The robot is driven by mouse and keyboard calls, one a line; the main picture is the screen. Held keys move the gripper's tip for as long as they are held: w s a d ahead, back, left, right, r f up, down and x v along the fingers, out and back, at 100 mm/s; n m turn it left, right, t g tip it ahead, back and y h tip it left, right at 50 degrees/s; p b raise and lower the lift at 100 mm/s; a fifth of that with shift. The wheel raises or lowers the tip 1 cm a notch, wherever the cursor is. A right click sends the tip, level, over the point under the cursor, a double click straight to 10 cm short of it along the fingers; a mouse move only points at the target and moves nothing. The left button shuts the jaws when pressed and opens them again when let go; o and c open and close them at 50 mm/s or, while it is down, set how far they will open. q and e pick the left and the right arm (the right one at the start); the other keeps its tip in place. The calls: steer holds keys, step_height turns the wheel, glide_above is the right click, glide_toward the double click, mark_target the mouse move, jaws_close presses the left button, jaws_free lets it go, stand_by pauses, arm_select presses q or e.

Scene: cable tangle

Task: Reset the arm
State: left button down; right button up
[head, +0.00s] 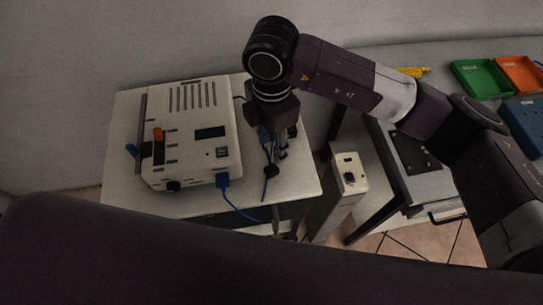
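My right arm comes in from the right and bends down over the left table. Its dark gripper (276,163) points down near the table's right side, beside the white device. The fingers are small and dark, and I cannot tell whether they are open or shut. A blue cable (239,209) runs from a blue plug (223,181) at the device's front and hangs over the table's front edge. A blue strand (265,187) also shows right by the gripper; whether the fingers touch it is unclear. My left gripper is not in view.
The white device (190,110) with orange and blue levers stands on the white table (120,120). To the right are a white box with a black socket (349,172), a grey cabinet (430,185), a green tray (480,78), an orange tray (520,74) and a yellow cable (413,71).

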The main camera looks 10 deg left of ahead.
steer(key=shift+r, duration=0.95)
